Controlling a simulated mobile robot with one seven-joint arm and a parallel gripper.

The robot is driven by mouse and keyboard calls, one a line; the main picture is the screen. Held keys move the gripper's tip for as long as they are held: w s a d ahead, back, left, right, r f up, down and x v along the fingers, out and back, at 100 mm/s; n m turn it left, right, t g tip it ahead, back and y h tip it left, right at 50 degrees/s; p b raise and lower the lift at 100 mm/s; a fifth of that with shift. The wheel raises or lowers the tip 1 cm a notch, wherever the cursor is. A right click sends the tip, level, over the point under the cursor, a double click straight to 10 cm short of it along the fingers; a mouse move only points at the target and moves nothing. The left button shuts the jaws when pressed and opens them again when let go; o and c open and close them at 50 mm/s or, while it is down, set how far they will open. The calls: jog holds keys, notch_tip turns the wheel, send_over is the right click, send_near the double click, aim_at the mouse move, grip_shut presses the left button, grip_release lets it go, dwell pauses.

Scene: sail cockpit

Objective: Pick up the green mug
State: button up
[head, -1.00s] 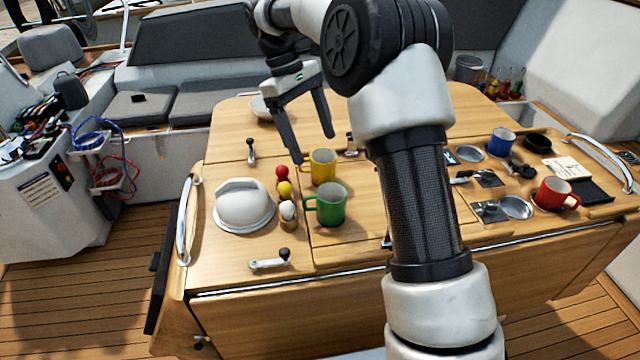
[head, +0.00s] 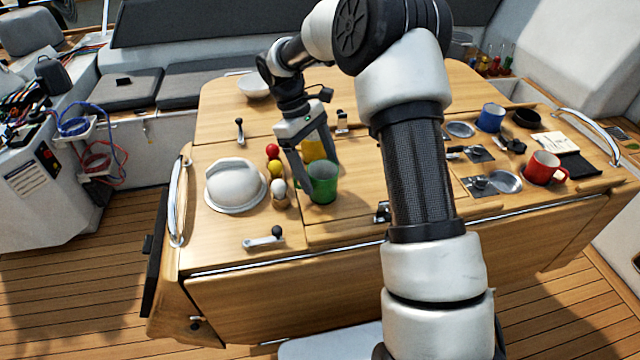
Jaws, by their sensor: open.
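The green mug (head: 322,186) stands upright on the wooden table (head: 345,238), left of my arm. My gripper (head: 319,176) is open and points down at the mug. One finger shows at the mug's left side, over where its handle is, and the other shows behind its rim on the right. I cannot tell whether either finger touches the mug. The yellow mug (head: 312,150) stands just behind the green one and is partly hidden by my gripper.
A winch-like handle (head: 264,240) lies in front. A blue mug (head: 491,117) and red mug (head: 543,167) stand at the right.

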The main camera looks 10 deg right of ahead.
aim_at(326, 184)
jog(key=x, duration=0.4)
jog(key=shift+s+d+f, duration=0.15)
jog(key=shift+d+f, duration=0.05)
jog(key=shift+f, duration=0.1)
